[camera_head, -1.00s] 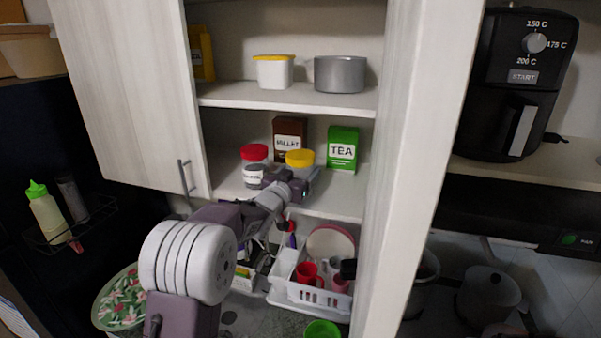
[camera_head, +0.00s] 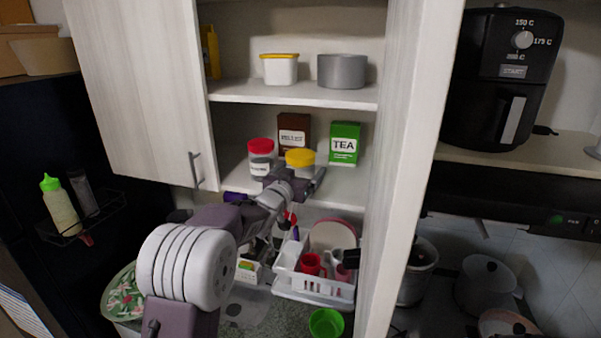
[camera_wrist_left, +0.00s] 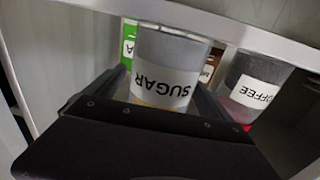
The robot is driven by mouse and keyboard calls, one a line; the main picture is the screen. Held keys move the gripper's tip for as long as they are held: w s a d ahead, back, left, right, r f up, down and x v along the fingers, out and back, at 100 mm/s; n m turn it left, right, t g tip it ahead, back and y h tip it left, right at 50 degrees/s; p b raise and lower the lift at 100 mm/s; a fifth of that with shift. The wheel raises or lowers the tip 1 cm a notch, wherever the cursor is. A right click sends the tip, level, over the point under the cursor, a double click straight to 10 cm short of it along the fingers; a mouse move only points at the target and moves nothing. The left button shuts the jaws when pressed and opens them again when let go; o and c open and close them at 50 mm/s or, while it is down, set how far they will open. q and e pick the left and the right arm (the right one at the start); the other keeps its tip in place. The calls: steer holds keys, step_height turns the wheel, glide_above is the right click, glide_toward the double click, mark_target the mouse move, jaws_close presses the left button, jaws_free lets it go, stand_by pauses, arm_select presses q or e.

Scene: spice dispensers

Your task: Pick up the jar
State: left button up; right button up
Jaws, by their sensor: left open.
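The jar with the yellow lid (camera_head: 300,157) stands on the middle cupboard shelf. In the left wrist view it is a grey jar labelled SUGAR (camera_wrist_left: 166,69), shown upside down. My left gripper (camera_head: 297,174) is at the front of this jar, and its body hides the jar's lower part in the head view. In the left wrist view the open fingers (camera_wrist_left: 162,90) lie on either side of the sugar jar; whether they touch it I cannot tell. A red-lidded jar (camera_head: 261,153), labelled COFFEE in the left wrist view (camera_wrist_left: 254,88), stands close beside it. My right gripper is not in view.
A brown box (camera_head: 294,130) and a green TEA box (camera_head: 344,144) stand behind the jars. The upper shelf (camera_head: 300,96) holds a white tub and a grey pot. The cupboard's door (camera_head: 140,90) is at left and its side panel at right. A dish rack (camera_head: 312,285) sits below.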

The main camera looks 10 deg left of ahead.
arm_select(q)
steer(key=shift+s+r, duration=0.1)
steer(key=shift+s, duration=0.25)
steer(key=s+a+b, duration=0.1)
steer(key=s+b, duration=0.3)
steer(key=s, duration=0.5)
steer(key=shift+a, duration=0.2)
steer(key=shift+w, duration=0.1)
